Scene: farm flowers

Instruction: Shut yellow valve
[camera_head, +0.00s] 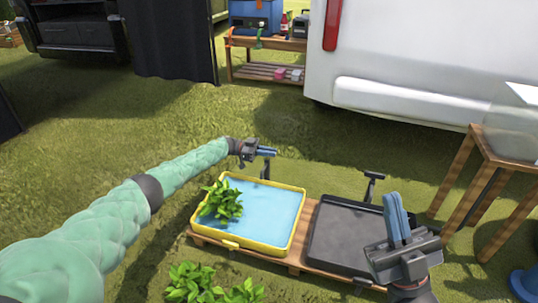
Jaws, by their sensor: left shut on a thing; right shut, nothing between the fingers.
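A yellow-rimmed tray (298,222) filled with blue water stands on a low wooden pallet, with a leafy green plant (221,203) in its left part. A dark tap post (265,169) rises at the tray's back edge; its handle is hidden, and no yellow valve handle shows clearly. My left gripper (267,152) is at the top of this post, its blue fingers closed on what seems to be the valve there. My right gripper (397,218) is shut and empty, fingers pointing up, above the black tray's front right.
A black tray (340,232) with its own T-shaped dark tap (373,183) stands right of the yellow one. A wooden table (497,150) is at the right. A white vehicle (420,60) and a wooden shelf (270,43) are behind. Grass lies free behind the trays.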

